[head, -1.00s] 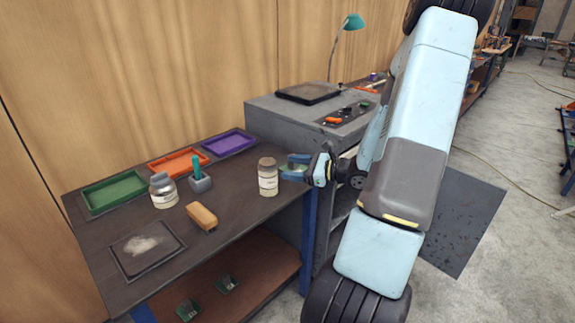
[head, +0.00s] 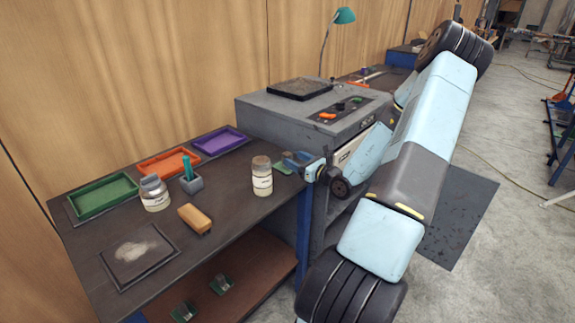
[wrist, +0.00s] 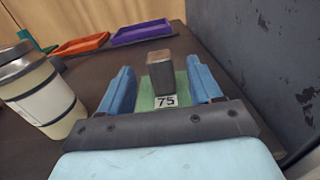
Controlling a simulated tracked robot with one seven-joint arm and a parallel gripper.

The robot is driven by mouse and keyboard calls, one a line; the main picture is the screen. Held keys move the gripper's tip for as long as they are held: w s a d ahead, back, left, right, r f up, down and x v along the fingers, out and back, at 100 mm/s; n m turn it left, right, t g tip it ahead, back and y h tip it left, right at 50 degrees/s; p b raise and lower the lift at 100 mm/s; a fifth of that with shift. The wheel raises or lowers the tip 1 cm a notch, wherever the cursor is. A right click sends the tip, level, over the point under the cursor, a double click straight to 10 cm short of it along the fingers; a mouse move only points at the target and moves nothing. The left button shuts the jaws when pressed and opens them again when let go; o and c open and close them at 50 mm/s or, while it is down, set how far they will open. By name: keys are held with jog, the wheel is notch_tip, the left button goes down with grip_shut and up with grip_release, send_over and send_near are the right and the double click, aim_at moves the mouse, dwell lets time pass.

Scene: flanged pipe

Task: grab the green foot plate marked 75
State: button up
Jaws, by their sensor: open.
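The green foot plate marked 75 (wrist: 148,94) lies on the dark bench top in the wrist view, with a grey metal block (wrist: 160,72) standing up from it. Its "75" label faces me. My gripper (wrist: 160,88) is open, with one blue finger on each side of the plate and block. I cannot tell whether the fingers touch it. In the head view my gripper (head: 292,160) is at the bench's right end, and a bit of the green plate (head: 281,168) shows beside it.
A lidded jar (head: 262,177) stands close left of my gripper; it also shows in the wrist view (wrist: 40,95). A grey machine cabinet (head: 290,122) rises close on the right. Green (head: 103,180), orange (head: 168,151) and purple (head: 220,130) trays lie along the back.

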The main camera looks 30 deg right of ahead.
aim_at(284, 153)
jog(key=shift+r+x, duration=0.2)
jog(key=shift+x, duration=3.2)
jog(key=shift+c, duration=0.5)
grip_shut()
